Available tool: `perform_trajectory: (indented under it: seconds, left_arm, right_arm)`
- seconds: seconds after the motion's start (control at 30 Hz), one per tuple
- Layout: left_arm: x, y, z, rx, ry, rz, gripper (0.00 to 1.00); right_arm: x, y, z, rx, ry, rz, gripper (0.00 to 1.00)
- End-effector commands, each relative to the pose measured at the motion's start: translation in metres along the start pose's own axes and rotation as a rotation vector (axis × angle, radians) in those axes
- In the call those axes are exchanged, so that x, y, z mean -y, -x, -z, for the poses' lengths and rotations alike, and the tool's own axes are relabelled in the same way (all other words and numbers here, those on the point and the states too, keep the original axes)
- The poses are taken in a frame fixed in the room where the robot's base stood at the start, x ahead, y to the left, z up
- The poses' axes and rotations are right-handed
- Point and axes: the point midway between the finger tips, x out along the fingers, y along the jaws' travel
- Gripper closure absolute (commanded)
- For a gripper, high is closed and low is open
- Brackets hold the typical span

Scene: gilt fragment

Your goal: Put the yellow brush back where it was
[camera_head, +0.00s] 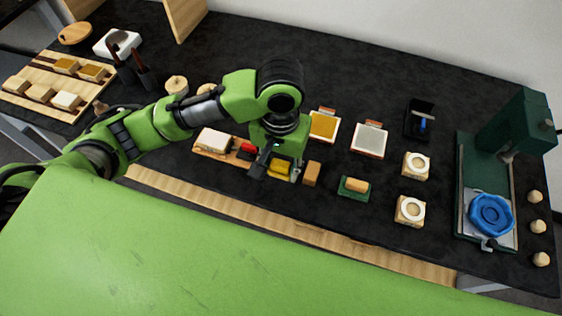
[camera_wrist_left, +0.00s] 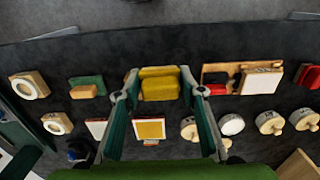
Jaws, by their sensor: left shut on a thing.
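The yellow brush (camera_head: 279,168) is between the fingers of my left gripper (camera_head: 275,166), which is shut on it. In the left wrist view the yellow brush (camera_wrist_left: 159,86) lies across the gap between the fingertips (camera_wrist_left: 158,92). A wooden tray (camera_head: 203,151) sits just left of it in the head view, holding a white-topped block (camera_head: 213,140) and a red piece (camera_head: 248,148). In the wrist view the tray (camera_wrist_left: 222,68) is just right of the brush. I cannot tell whether the brush touches the surface below. My right gripper is not in view.
A small wooden block (camera_head: 312,173) stands close to the right of the gripper, then a green pad with a block (camera_head: 354,187). Yellow (camera_head: 324,125) and white (camera_head: 369,139) framed squares lie behind. A green press (camera_head: 515,130) stands at the far right of the black tabletop.

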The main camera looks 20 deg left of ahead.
Motion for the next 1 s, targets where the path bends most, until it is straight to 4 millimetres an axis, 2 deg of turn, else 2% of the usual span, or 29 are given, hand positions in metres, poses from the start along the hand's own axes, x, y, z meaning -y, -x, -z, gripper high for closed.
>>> perform_trajectory:
  seconds: [0.1, 0.2, 0.33, 0.57, 0.8, 1.0]
  left_arm:
    - [0.012, -0.012, 0.027, 0.001, 0.006, 0.004, 0.81]
    - [0.018, -0.033, 0.041, 0.002, 0.005, 0.004, 0.81]
    - [0.022, -0.052, 0.056, -0.001, 0.002, 0.002, 0.81]
    - [0.026, -0.067, 0.067, 0.0, 0.0, 0.001, 0.81]
    - [0.026, -0.095, 0.068, -0.001, -0.001, 0.001, 0.81]
    - [0.026, -0.099, 0.068, -0.003, -0.002, 0.0, 0.81]
  right_arm:
    - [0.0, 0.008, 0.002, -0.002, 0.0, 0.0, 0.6]
    - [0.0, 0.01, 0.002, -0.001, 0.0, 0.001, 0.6]
    - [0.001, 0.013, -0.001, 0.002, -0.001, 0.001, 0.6]
    - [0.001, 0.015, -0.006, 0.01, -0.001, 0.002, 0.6]
    - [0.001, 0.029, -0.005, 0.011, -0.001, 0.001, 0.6]
    - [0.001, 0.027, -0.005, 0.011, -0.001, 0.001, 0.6]
